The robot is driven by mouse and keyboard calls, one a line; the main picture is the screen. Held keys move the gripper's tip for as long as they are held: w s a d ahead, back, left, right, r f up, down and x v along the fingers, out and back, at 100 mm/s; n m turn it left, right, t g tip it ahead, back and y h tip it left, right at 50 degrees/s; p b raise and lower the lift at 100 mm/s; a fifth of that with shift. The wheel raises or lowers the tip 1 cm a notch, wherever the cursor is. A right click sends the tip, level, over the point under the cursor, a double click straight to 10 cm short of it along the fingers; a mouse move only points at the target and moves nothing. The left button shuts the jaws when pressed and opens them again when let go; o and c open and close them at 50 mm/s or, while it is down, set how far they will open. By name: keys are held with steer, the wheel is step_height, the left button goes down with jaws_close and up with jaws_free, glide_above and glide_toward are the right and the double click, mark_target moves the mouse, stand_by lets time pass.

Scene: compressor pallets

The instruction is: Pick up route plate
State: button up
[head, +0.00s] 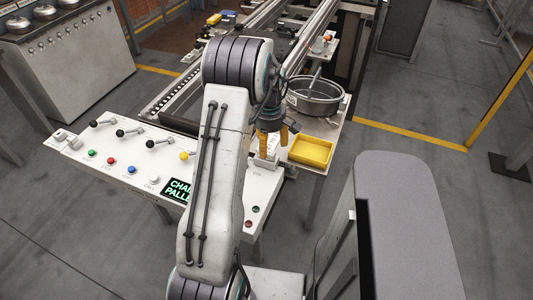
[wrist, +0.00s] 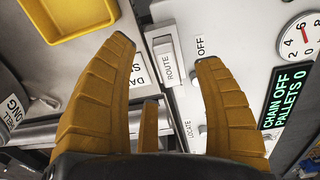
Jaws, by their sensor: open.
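The route plate (wrist: 168,62) is a pale, narrow piece lettered ROUTE, near the top middle of the wrist view. It sits at the edge of the white control panel (wrist: 215,18), beside the lettering OFF. My gripper (wrist: 165,53) is open, with its two ribbed yellow-brown fingers either side of the plate in the picture. Nothing is held between them. How far the fingertips stand above the plate I cannot tell. In the head view my gripper (head: 274,140) is over the right end of the panel, and my arm hides part of that area.
A yellow tray (head: 325,163) lies just right of my gripper, with a round metal pan (head: 315,105) behind it. The panel carries several levers, coloured buttons, a display (wrist: 288,100) and a dial (wrist: 298,40). Open floor (head: 400,137) lies to the right.

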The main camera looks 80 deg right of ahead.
mark_target(269, 151)
steer(key=shift+f+p, duration=1.75)
steer(key=shift+f, duration=0.15)
steer(key=shift+c, duration=0.2)
jaws_close()
